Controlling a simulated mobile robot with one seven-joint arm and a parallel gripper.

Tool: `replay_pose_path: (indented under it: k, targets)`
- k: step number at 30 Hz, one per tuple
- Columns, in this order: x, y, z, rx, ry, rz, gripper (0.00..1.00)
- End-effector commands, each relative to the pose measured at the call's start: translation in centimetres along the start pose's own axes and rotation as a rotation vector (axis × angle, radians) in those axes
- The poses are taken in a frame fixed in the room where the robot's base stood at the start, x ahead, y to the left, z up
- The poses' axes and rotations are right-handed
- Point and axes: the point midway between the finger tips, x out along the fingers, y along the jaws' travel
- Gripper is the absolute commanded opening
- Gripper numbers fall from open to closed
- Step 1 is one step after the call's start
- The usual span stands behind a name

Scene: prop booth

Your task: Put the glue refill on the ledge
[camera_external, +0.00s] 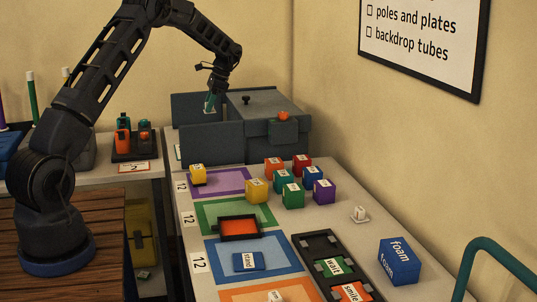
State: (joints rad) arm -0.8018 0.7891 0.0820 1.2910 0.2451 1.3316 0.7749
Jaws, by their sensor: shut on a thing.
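My gripper (214,89) is at the back of the table, pointing down over the left part of a dark grey box unit. It is shut on a small slim teal thing (209,103), which looks like the glue refill. The teal thing hangs low behind the unit's grey front panel (211,143). I cannot tell whether it touches anything below. The far grey panel (188,106) stands behind it, and the lidded grey box (266,101) is just to its right. Which surface is the ledge is not clear from this view.
An orange knob-like thing (283,116) sits on the grey box. A dark holder (135,155) with orange and teal pieces stands on the left shelf. Several coloured cubes (257,191), an orange tray (239,228) and a blue foam box (399,262) are on the front table.

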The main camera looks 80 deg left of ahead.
Motion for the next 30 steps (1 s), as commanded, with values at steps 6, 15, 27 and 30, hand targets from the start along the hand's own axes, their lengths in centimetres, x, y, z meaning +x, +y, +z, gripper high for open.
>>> replay_pose_path:
  k: [6,15,27,30]
  targets:
    - [4.6,0.1,-1.9,0.002,-0.002,0.002,0.13]
    - [10.1,0.0,-4.2,0.002,-0.002,0.001,0.13]
    - [13.0,0.0,-5.3,0.0,-0.001,0.0,0.13]
    - [14.3,0.0,-5.9,0.001,-0.002,0.001,0.13]
